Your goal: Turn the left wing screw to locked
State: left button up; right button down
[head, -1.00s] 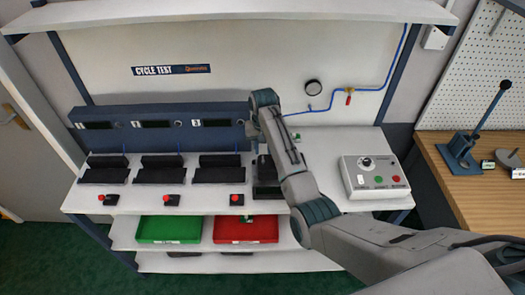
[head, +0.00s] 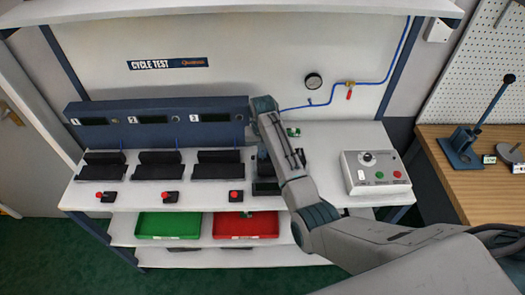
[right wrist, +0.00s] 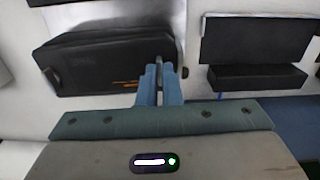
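The black positioner box (right wrist: 100,62) lies across the upper left of the right wrist view, which looks turned around relative to the head view. In the head view it is mostly hidden behind my right arm. A small grey wing screw (right wrist: 158,61) stands at the box's right end in the wrist view, the left side as the head sees it. My right gripper (right wrist: 159,72) has its blue fingertips close together around this screw; the fingers partly hide its wings. Another grey screw (right wrist: 52,76) shows at the box's other end. My left gripper is not in view.
Black cradles (head: 218,166) stand left of my right arm, before a blue display console (head: 150,122). A grey control box (head: 376,172) sits to the right. Green (head: 170,225) and red (head: 246,225) trays lie on the shelf below. A small green part (head: 293,132) lies behind the arm.

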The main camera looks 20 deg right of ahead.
jog(key=shift+m, duration=0.4)
jog(key=m, duration=0.2)
jog(key=shift+m, duration=0.4)
jog(key=m, duration=1)
jog(key=shift+m, duration=2.2)
jog(key=c, duration=1.6)
grip_release()
